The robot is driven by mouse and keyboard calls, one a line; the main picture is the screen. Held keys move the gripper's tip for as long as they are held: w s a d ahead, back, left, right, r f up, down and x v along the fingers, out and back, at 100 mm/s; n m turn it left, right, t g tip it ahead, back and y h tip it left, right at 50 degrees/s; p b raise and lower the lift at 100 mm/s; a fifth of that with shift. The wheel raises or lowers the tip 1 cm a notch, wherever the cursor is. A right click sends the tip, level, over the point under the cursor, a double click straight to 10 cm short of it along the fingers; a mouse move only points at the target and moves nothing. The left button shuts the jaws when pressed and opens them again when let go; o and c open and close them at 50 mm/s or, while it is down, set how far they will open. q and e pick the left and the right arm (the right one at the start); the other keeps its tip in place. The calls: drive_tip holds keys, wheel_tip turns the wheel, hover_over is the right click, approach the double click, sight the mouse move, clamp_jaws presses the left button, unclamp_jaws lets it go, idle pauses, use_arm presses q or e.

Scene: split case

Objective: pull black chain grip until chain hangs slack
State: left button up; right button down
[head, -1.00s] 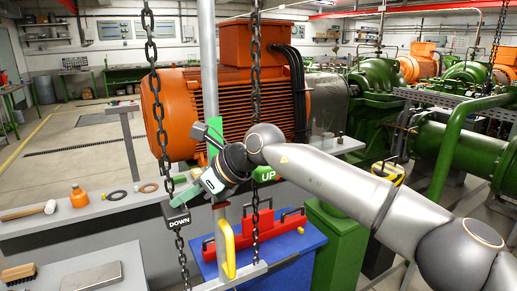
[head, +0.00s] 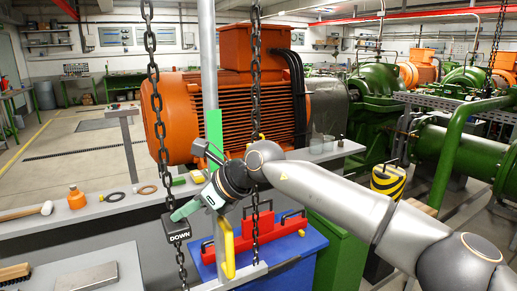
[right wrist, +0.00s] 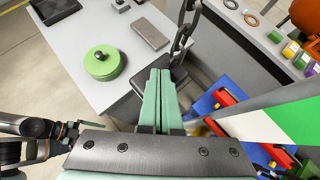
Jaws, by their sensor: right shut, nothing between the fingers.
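The black grip marked DOWN (head: 178,228) hangs on a dark chain (head: 152,85) at the left in the head view, with more chain below it. My right gripper (head: 183,210) is shut and empty, its fingertips at the top of the grip. In the right wrist view the closed teal fingers (right wrist: 160,98) reach over the black grip (right wrist: 179,72); whether they touch it is unclear. The chain (right wrist: 184,35) runs up from it. A second chain (head: 255,80) passes behind my right arm. My left gripper (right wrist: 72,132) seems to show at the wrist view's left edge.
A pole (head: 208,60) with a green strip stands right of the grip. A yellow handle (head: 227,250) and a blue box (head: 285,262) with a red frame are below. A bench (head: 105,210) carries a hammer, a bottle and rings. An orange motor (head: 230,115) stands behind.

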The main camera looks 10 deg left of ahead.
sight(185, 222)
wheel_tip(185, 222, up, 10)
drive_tip(key=p, duration=0.7)
drive_tip(key=shift+f, duration=0.15)
idle(0.4)
drive_tip(key=shift+f, duration=0.15)
drive_tip(key=shift+f+b, duration=3.25)
drive_tip(key=shift+f, duration=1.75)
drive_tip(key=shift+r, duration=0.15)
wheel_tip(185, 222, up, 10)
drive_tip(key=p, duration=0.7)
drive_tip(key=shift+r, duration=0.15)
